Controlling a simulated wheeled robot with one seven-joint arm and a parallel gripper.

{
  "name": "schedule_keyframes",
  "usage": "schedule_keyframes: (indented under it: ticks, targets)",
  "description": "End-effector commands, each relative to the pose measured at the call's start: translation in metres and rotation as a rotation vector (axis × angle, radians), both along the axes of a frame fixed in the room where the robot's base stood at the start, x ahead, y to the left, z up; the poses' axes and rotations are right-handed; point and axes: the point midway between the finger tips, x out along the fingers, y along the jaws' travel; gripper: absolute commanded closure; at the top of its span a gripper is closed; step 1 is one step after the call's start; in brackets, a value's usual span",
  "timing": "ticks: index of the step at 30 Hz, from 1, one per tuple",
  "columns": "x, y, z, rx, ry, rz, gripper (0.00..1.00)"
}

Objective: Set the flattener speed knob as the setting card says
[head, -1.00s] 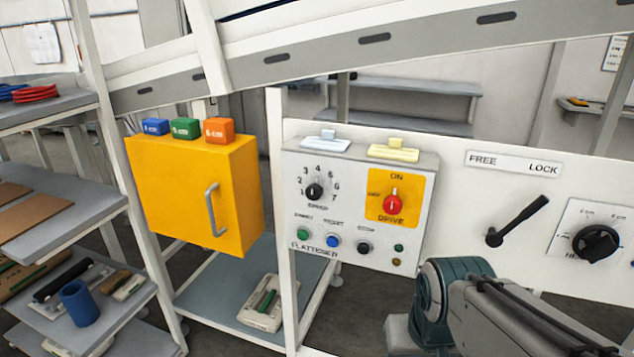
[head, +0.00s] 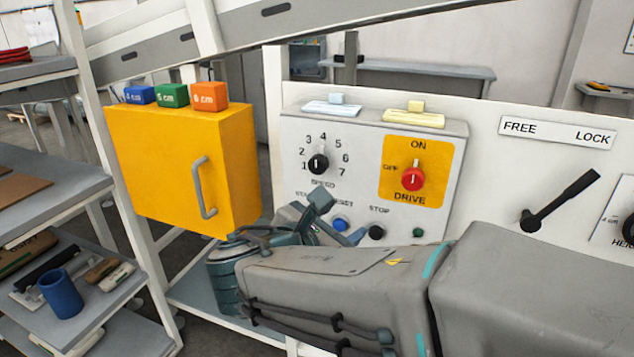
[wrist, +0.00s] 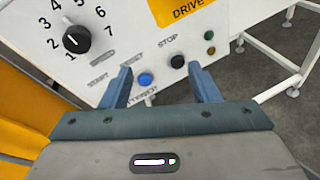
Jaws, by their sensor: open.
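The speed knob (head: 318,164) is black with a white pointer mark, on the white flattener panel (head: 365,140). Numbers 1 to 7 curve around it. In the head view the mark looks roughly upward, but I cannot tell the exact number. The knob also shows at the upper left of the wrist view (wrist: 76,38). My gripper (wrist: 160,70) is open and empty, in front of the lower panel near the blue button (wrist: 145,80). It is below and right of the knob, apart from it. I cannot make out a readable setting card.
Right of the knob is a red drive switch (head: 412,179) on a yellow plate. A black stop button (head: 376,233) is below. A yellow cabinet (head: 180,165) stands left with coloured blocks on top. A black lever (head: 560,200) sits right under FREE and LOCK.

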Motion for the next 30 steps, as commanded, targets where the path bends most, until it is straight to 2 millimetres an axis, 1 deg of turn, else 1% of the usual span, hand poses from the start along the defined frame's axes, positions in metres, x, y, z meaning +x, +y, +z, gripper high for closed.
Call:
schedule_keyframes:
  ticks: [1,3,6,9,11,14,17,24,30]
  targets:
    - [0.002,0.022,0.002,-0.080,-0.025,0.073,0.45]
    - [0.002,0.047,0.013,-0.178,-0.064,0.149,0.45]
    - [0.001,0.071,0.025,-0.269,-0.107,0.216,0.45]
    - [0.000,0.082,0.031,-0.315,-0.130,0.245,0.45]
    - [0.003,0.083,0.032,-0.325,-0.135,0.252,0.45]
    - [0.014,0.079,0.033,-0.327,-0.135,0.249,0.45]
    - [0.031,0.071,0.033,-0.326,-0.135,0.247,0.45]
    - [0.080,0.054,0.033,-0.325,-0.134,0.249,0.45]
    - [0.112,0.042,0.033,-0.323,-0.135,0.249,0.45]
